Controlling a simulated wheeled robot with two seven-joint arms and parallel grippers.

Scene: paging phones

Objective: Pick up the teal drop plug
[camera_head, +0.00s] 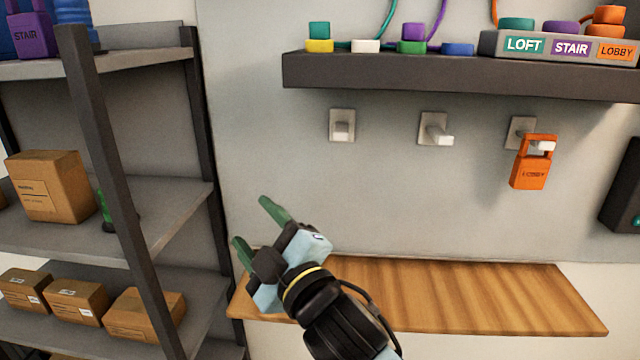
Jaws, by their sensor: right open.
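A teal block (319,29) sits on a yellow block (319,46) at the left end of the dark wall shelf. A teal cord (387,20) shows behind the white block beside it. Another teal piece (516,24) sits at the back of the grey label box, above its LOFT label (524,45). The view does not settle which one is the drop plug. My right gripper (257,231) is open and empty, with green fingers pointing up and left. It is below and left of the wall shelf, apart from both teal pieces. My left gripper is not in view.
The dark wall shelf (450,79) also holds white, green, purple and blue blocks. Below it are wall hooks, one holding an orange LOBBY tag (530,170). A wooden ledge (480,295) lies below. A rack post (105,180) and cardboard boxes (50,186) stand left.

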